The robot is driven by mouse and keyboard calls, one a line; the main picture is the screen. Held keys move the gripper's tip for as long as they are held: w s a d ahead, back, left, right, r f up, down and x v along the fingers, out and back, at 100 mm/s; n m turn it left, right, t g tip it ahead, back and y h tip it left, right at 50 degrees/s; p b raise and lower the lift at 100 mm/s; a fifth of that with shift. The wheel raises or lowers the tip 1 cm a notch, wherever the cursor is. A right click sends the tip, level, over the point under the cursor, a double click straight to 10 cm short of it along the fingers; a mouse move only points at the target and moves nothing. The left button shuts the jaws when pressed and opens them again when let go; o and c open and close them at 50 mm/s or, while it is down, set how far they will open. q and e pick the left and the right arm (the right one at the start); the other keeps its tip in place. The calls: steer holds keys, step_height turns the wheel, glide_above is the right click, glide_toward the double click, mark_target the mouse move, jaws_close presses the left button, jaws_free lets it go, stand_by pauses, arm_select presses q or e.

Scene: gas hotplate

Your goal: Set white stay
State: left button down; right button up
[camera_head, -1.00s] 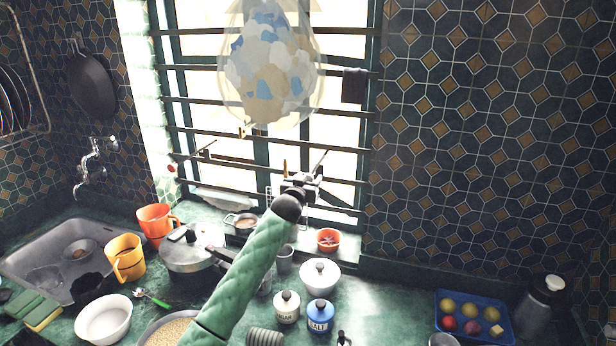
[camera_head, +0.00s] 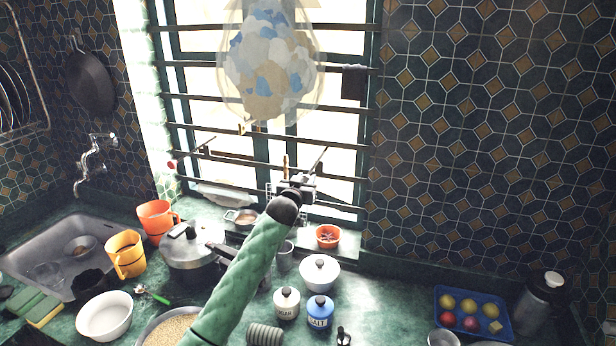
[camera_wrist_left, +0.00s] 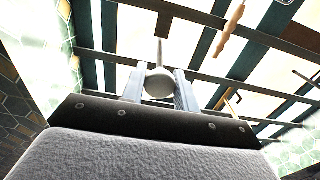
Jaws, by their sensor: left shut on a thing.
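My left gripper (camera_head: 299,186) is at the window, in front of the lower right of its bars. In the left wrist view its two fingers (camera_wrist_left: 159,90) are shut on the white stay, whose round pale knob (camera_wrist_left: 160,83) sits between them. A thin rod rises behind the knob toward the window. In the head view a thin dark rod (camera_head: 319,158) slants up from beside the gripper. The gripper and arm hide most of the held part there. My right gripper is out of view.
Horizontal bars cross the window, and a bulging patterned bag (camera_head: 268,65) hangs before it. Below my arm the counter is crowded: a pressure cooker (camera_head: 187,250), a white lidded pot (camera_head: 320,273), a blue salt jar (camera_head: 320,314) and an orange bowl (camera_head: 327,236).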

arm_select(q)
steer(key=v, duration=0.5)
steer(key=shift+f, duration=0.2)
steer(key=c, duration=1.3)
jaws_free()
steer(key=shift+o, duration=1.2)
steer(key=shift+s+r, duration=0.1)
steer(key=b+v, duration=0.3)
steer(key=v, duration=0.5)
steer(key=shift+r, duration=0.15)
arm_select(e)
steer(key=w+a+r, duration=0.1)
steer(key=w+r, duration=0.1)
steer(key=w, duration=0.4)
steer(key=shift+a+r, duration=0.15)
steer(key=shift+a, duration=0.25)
